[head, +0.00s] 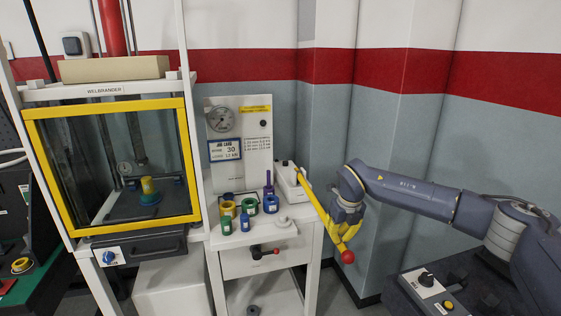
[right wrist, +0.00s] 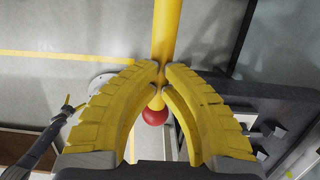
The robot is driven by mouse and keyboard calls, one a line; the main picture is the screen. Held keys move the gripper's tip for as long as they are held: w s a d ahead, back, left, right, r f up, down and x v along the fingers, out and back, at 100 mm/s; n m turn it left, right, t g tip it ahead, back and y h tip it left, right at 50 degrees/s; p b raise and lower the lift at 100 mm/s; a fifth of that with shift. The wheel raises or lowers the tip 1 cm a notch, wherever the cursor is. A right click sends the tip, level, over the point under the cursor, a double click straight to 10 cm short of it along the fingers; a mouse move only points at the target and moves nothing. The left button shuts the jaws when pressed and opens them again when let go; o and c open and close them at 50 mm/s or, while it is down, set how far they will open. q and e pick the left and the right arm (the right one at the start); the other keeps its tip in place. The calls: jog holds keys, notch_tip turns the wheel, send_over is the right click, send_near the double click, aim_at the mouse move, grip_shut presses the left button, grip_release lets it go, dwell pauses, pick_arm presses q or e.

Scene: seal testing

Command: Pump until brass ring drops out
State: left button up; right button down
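The pump's yellow lever (head: 318,208) slants down to the right from a white pump body (head: 291,184) and ends in a red ball (head: 347,257). My right gripper (head: 347,236) is at the lever's lower part, just above the ball. In the right wrist view its yellow fingers (right wrist: 163,72) close around the lever (right wrist: 163,30), with the red ball (right wrist: 155,117) showing between them. Behind the yellow-framed window of the test chamber (head: 192,160), a brass-yellow ring-like piece (head: 148,186) sits on a blue-green base (head: 149,199).
A gauge (head: 220,119) and job card (head: 225,150) are on a white panel behind the small table. Several coloured cylinders and rings, including a green one (head: 271,205), stand on the table.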

notch_tip(320, 180, up, 13)
jog(key=shift+w+f, duration=0.2)
jog(key=shift+w, duration=0.05)
jog(key=f, duration=1.3)
jog(key=shift+s+f, duration=0.15)
jog(key=shift+s, duration=0.15)
notch_tip(320, 180, up, 13)
jog(key=shift+w, duration=0.35)
dwell(0.4)
